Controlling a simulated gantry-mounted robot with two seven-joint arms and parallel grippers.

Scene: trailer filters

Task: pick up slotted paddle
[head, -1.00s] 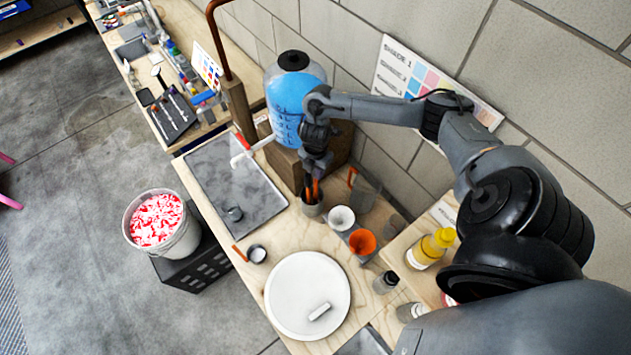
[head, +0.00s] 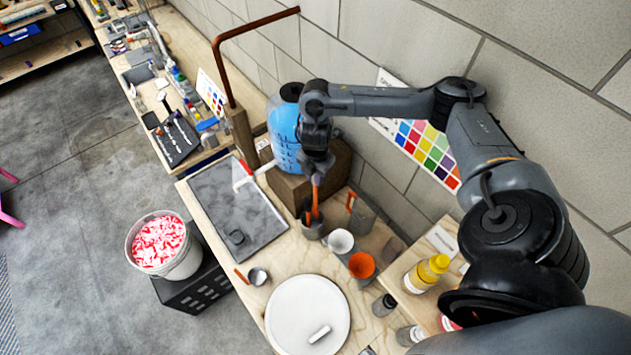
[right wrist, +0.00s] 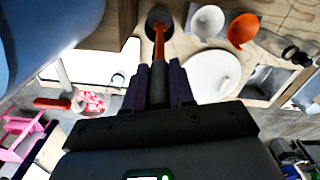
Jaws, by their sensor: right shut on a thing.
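My right gripper (head: 317,176) is shut on the dark upper handle of an orange-shafted tool (head: 315,196), which appears to be the slotted paddle. It stands nearly upright, and its lower end is hidden in a grey cup (head: 313,231) on the wooden bench. In the right wrist view, the dark handle lies between the fingers (right wrist: 158,80). The orange shaft (right wrist: 159,42) runs down into the dark cup (right wrist: 157,14). The slots are not visible. My left gripper is not in view.
A blue jug (head: 285,135) on a wooden block stands behind the gripper. A white cup (head: 340,242), an orange cup (head: 362,265) and a grey orange-handled container (head: 362,215) stand close to the grey cup. A grey tray (head: 225,195) and white disc (head: 308,322) lie nearby.

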